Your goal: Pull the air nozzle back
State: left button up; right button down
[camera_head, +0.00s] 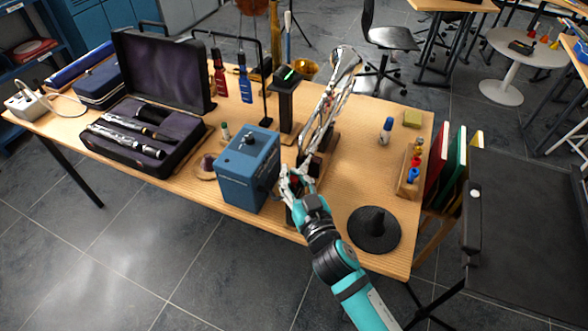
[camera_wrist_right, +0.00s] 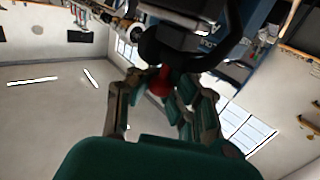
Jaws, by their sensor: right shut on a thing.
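My right gripper (camera_head: 291,181) is at the front edge of the wooden table, just right of the blue box (camera_head: 243,174). Its fingers are shut around a small part, which I take to be the air nozzle. In the right wrist view the red piece (camera_wrist_right: 160,82) of it shows between the fingers (camera_wrist_right: 162,92), with a dark round part behind it. The fingers hide most of the held part in the head view. My left gripper is not in view.
The open case (camera_head: 190,152) with clarinet parts lies left of the blue box. A small wooden rack (camera_head: 409,180) stands near the right edge.

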jog(key=shift+s+f, duration=0.15)
jog(key=shift+f, duration=0.25)
jog(key=c, duration=1.8)
grip_release()
jog(key=shift+s, duration=0.1)
jog(key=o, duration=0.5)
jog(key=shift+s+d+r, duration=0.25)
jog(key=shift+s+r, duration=0.05)
jog(key=shift+s, duration=0.1)
jog(key=shift+o, duration=0.5)
jog(key=shift+w+a, duration=0.15)
jog(key=shift+w, duration=0.05)
jog(key=v, duration=1.2)
